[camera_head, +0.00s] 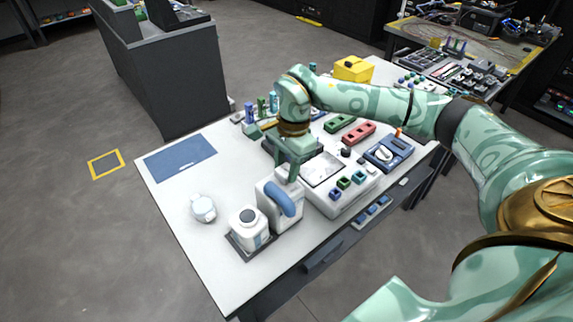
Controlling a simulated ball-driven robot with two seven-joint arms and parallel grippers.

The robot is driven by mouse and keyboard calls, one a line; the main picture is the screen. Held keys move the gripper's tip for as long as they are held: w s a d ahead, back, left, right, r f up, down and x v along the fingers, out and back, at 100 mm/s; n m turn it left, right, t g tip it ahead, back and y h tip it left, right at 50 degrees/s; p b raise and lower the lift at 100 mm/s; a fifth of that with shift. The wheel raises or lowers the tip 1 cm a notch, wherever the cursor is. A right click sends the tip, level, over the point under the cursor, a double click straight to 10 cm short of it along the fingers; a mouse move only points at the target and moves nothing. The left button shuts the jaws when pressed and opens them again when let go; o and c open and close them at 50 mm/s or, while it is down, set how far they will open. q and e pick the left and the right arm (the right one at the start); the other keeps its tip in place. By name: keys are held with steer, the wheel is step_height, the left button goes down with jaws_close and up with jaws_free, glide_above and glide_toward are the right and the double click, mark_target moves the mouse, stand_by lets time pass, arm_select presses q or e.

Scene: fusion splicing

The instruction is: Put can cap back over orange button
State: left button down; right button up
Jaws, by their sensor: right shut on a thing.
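My right gripper (287,172) points down over the table, just behind and above a white upright unit with a blue curved part (283,197). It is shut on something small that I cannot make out. I cannot tell whether the gripper touches the white unit. I cannot clearly identify the can, its cap or the orange button. A small orange tip (399,132) shows at the right rear, by a blue device. My left gripper is not in view.
A white bottle with a dark top (249,228) stands beside the white unit. A round white item (203,208) lies left of it. A blue mat (180,158) covers the left corner. A white machine (338,185) stands to the right. The table (195,250) is bare at front left.

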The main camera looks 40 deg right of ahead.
steer(key=shift+f, duration=0.75)
stand_by(1.0)
steer(key=o, duration=1)
step_height(320, 180, up, 6)
steer(key=p, duration=0.5)
steer(key=shift+r, duration=0.15)
steer(key=shift+a, duration=0.1)
